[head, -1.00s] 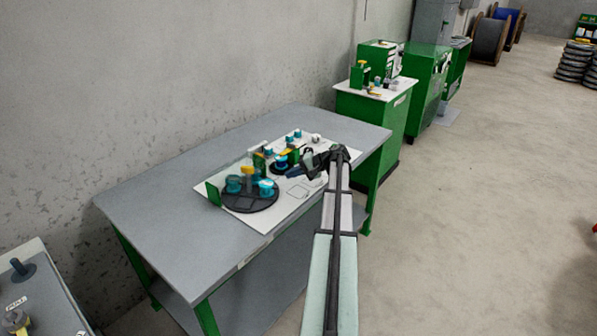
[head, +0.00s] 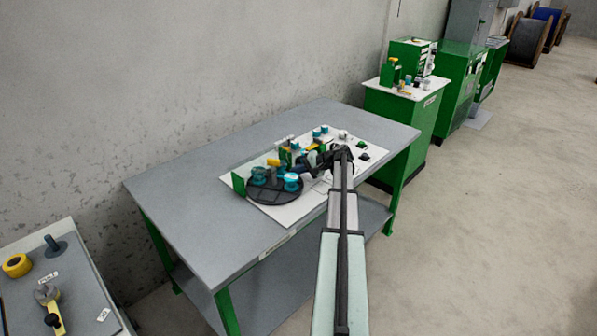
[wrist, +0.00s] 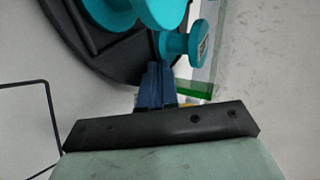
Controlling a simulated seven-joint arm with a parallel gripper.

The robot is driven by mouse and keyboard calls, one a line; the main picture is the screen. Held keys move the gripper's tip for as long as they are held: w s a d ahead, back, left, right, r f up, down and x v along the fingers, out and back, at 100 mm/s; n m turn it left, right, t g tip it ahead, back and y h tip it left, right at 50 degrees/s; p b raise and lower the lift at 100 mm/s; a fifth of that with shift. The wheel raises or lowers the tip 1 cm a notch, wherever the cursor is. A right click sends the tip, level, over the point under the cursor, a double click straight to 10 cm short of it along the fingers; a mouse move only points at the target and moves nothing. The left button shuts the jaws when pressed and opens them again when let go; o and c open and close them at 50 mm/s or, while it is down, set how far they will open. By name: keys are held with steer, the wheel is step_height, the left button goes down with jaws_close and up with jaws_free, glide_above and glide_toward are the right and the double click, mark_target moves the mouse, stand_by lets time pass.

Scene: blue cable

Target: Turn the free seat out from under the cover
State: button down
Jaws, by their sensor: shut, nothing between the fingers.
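A round dark disk (head: 270,196) lies on a white board on the table. Teal spools stand on it, one at its left (head: 259,174) and one at its right (head: 292,182). A green upright plate (head: 238,184) stands at its left edge. I cannot tell which part is the cover or where the free seat is. My gripper (head: 304,169) is shut and empty, by the disk's right rear side. In the wrist view its blue fingers (wrist: 155,84) are together near the disk's dark rim (wrist: 88,60), just below a teal spool (wrist: 182,47). Contact is unclear.
More small teal, yellow and green parts crowd the board behind my gripper. The grey table (head: 190,205) is bare at the left and front. A side bench (head: 75,280) with a yellow roll (head: 17,265) stands at lower left. Green machines (head: 400,110) stand behind.

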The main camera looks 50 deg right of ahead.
steer(key=shift+w+d, duration=0.15)
steer(key=shift+w, duration=0.6)
steer(key=shift+s, duration=0.1)
